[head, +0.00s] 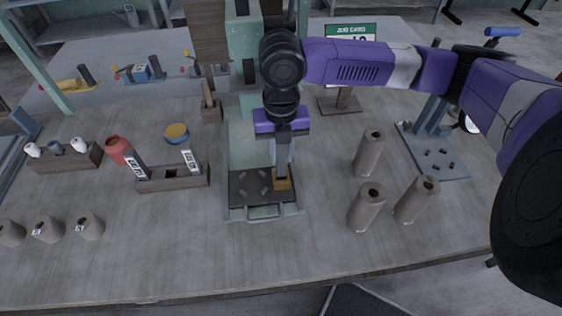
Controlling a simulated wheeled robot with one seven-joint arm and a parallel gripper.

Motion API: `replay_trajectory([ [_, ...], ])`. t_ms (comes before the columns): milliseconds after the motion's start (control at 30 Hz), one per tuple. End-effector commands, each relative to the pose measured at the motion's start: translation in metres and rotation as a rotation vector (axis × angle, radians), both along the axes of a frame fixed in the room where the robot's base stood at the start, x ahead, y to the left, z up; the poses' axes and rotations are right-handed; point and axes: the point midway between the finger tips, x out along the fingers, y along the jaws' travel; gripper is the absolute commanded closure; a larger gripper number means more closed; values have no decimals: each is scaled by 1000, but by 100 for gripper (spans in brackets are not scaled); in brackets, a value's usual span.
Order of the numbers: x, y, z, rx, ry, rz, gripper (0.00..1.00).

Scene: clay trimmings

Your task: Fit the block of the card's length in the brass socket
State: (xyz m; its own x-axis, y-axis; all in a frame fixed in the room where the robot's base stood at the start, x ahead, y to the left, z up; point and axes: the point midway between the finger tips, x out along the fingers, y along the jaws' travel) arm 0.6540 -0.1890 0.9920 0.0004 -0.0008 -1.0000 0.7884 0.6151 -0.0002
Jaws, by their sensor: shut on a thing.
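My gripper (282,167) points straight down over the front of the press plate and is shut on a block that I cannot tell clearly from the fingers. Its lower end meets or stands just above the brass socket (283,184), at the right side of the dark plate (245,190). I cannot tell whether the block is inside the socket. Two blocks with white labels, a left block (134,165) and a right block (190,160), stand in a wooden rack (150,185). A dark opening shows between them. The job card (350,29) has a green heading; my arm partly hides its number.
Several tall clay cylinders (368,152) stand right of the plate. A red jar (117,150) and a yellow-and-blue tub (176,133) stand near the rack. Short grey cones (89,226) stand front left. The table's front middle is clear.

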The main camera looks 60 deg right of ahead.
Motion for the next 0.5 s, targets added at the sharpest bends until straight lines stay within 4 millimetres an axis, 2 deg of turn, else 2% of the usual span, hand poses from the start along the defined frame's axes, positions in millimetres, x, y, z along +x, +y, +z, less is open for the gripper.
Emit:
replay_trajectory([
  [300,0,1,-38,2,0,-1,100],
  [500,0,0,-41,0,0,0,100],
])
